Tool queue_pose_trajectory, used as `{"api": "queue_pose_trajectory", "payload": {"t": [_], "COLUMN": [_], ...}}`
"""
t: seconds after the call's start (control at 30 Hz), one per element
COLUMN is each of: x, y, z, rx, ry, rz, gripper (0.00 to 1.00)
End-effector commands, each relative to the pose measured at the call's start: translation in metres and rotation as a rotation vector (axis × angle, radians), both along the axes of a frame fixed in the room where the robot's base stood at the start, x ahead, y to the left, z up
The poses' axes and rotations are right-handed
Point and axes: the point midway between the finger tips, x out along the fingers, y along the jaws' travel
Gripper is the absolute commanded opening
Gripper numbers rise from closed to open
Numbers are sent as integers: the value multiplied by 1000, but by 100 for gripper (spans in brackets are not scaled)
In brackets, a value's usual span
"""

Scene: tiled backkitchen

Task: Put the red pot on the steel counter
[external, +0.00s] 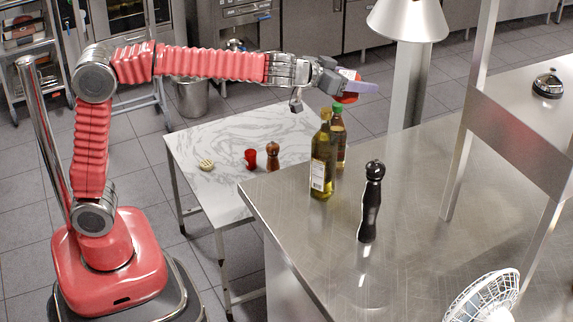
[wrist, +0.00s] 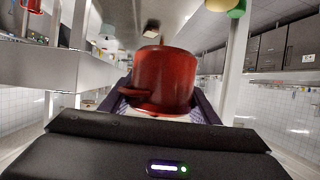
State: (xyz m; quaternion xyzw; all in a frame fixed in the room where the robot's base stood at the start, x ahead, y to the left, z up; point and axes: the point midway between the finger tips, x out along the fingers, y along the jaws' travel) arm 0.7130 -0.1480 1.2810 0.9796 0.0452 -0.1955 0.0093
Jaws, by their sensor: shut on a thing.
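The red pot (external: 346,98) is held up in the air by my gripper (external: 362,88), above and behind the oil bottles near the counter's far left corner. In the wrist view the red pot (wrist: 166,80) fills the space between the purple fingers, with a side handle pointing left. My gripper (wrist: 162,108) is shut on it. The fingers hide part of the pot in the external view. The steel counter (external: 430,185) lies below and to the right of the pot, with a bare top around its middle.
Two oil bottles (external: 322,160) and a black pepper mill (external: 371,202) stand on the counter. A white fan (external: 484,300) is at its front. A lamp (external: 407,18) and a post (external: 470,110) rise nearby. A marble table (external: 225,185) holds a red cup (external: 251,159) and a wooden mill (external: 272,157).

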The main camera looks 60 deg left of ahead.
Motion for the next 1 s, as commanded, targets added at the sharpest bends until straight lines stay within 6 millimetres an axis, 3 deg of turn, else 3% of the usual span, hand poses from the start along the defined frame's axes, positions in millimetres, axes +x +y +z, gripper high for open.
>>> {"api": "queue_pose_trajectory", "payload": {"t": [0.1,0.57,1.0], "x": [-11,-21,-45], "y": [-30,-44,-62], "z": [-3,-78,-159], "rx": [0,2,5], "ry": [-2,1,3], "rz": [-52,-70,-87], "gripper": [24,24,24]}}
